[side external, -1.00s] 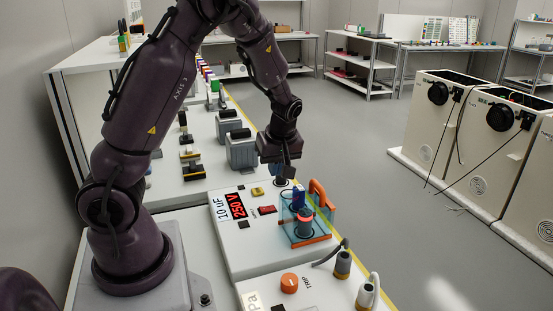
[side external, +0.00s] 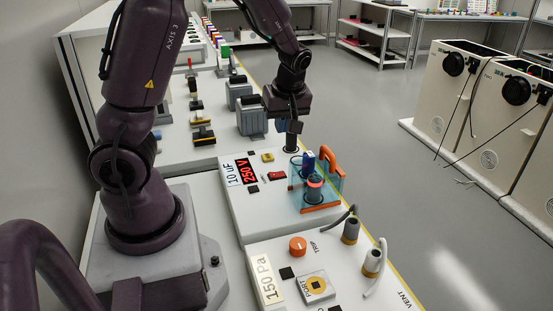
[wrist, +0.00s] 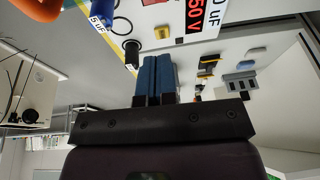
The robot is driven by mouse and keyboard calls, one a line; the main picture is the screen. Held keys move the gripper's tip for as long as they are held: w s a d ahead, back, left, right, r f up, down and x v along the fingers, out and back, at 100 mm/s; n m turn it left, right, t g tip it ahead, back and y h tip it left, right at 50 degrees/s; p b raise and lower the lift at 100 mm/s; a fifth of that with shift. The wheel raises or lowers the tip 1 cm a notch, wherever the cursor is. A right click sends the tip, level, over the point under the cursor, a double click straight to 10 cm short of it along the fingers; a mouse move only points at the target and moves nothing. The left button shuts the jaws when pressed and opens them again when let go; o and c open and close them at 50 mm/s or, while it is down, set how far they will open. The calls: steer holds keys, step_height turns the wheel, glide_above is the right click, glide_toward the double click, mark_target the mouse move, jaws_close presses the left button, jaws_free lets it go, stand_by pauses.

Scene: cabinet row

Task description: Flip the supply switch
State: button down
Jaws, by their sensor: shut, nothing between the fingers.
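A white panel (side external: 233,207) carries a red rocker switch (side external: 277,175) beside a red "250 V" display (side external: 243,170). I cannot read a label that names the supply switch. A yellow part (side external: 267,157) sits just behind the red rocker. My gripper (side external: 291,140) points down over the panel's far right corner, behind and right of the red rocker. In the wrist view its blue fingers (wrist: 154,62) are together with nothing between them. The display also shows in the wrist view (wrist: 194,14). The red rocker is not clearly seen there.
A clear blue guard box with an orange handle (side external: 331,152) stands right of the rocker, around a blue cylinder and an orange-topped one. A nearer panel has an orange knob (side external: 298,246) and cabled grey posts (side external: 350,230). Grey blocks (side external: 250,117) stand behind.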

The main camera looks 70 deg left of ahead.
glide_toward(273, 174)
steer(key=x, duration=0.5)
steer(key=shift+a, duration=0.45)
steer(key=shift+f, duration=0.9)
steer(key=shift+s+f, duration=0.2)
steer(key=shift+f, duration=0.2)
steer(key=shift+w, duration=0.1)
